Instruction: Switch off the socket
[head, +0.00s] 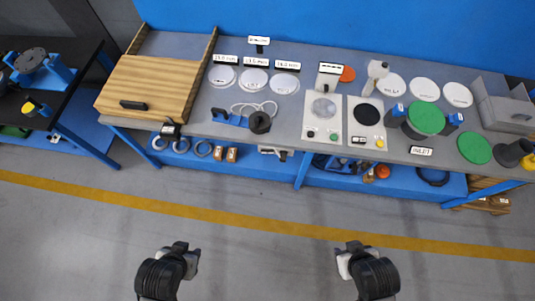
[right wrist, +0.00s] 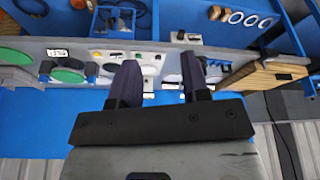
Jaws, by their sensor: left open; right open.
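A small pale box with a dark piece on it (head: 272,151), which looks like the socket, sits low at the bench's front edge in the head view. It also appears near the top of the right wrist view (right wrist: 186,38). Its switch is too small to read. My left gripper (head: 186,246) is open and empty over the floor, well in front of the bench. My right gripper (head: 350,247) is open and empty, also over the floor and apart from the bench. Its two dark fingers stand apart in the right wrist view (right wrist: 158,60).
The grey bench (head: 205,125) carries white discs, a wooden box (head: 150,90), two white panels with discs and small buttons (head: 322,135), and green discs (head: 425,118). Rings and small parts lie on the blue lower shelf (head: 235,168). The floor before the bench is clear.

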